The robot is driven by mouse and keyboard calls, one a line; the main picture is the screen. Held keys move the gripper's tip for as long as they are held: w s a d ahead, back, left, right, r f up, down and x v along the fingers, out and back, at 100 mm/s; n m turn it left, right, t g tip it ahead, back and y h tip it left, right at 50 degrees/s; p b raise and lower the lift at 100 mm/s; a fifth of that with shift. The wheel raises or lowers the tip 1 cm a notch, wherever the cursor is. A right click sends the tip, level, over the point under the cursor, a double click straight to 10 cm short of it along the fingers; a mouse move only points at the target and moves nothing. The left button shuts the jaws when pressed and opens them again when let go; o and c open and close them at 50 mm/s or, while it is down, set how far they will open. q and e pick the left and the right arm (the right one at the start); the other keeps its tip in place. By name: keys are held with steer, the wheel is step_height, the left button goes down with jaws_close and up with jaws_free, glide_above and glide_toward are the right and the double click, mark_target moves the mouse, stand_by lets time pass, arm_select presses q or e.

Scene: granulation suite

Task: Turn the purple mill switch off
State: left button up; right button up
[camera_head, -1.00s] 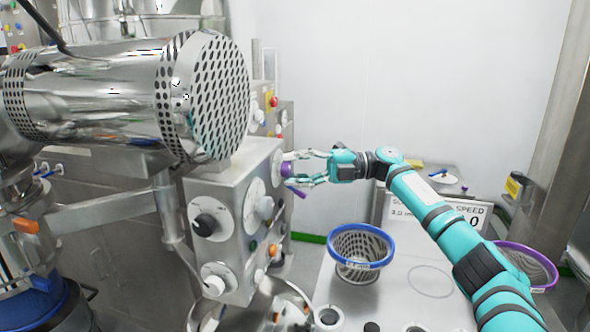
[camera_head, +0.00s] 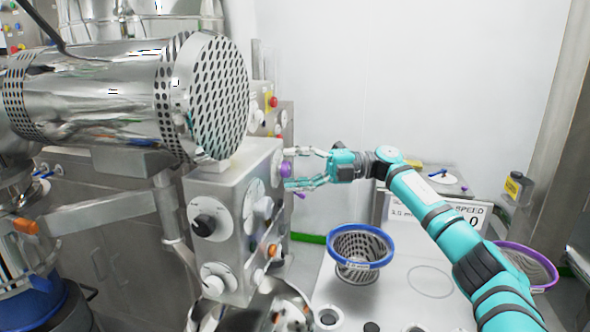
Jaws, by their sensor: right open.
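The purple mill switch (camera_head: 285,169) sticks out from the right-hand face of the grey control box, near its top. A small purple part (camera_head: 299,195) shows just below and to the right of it, partly hidden by the fingers. My right gripper (camera_head: 292,168) comes in from the right, its fingers open above and below the purple switch. I cannot tell whether the fingers touch it. My left gripper is not in view.
The control box (camera_head: 237,200) carries several other knobs, including a black knob (camera_head: 204,225). A perforated steel drum (camera_head: 217,95) hangs above it. A blue-rimmed basket (camera_head: 357,250) and a purple-rimmed basket (camera_head: 527,262) stand at the right.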

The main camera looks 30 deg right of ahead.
steer(key=v, duration=1.2)
stand_by(0.3)
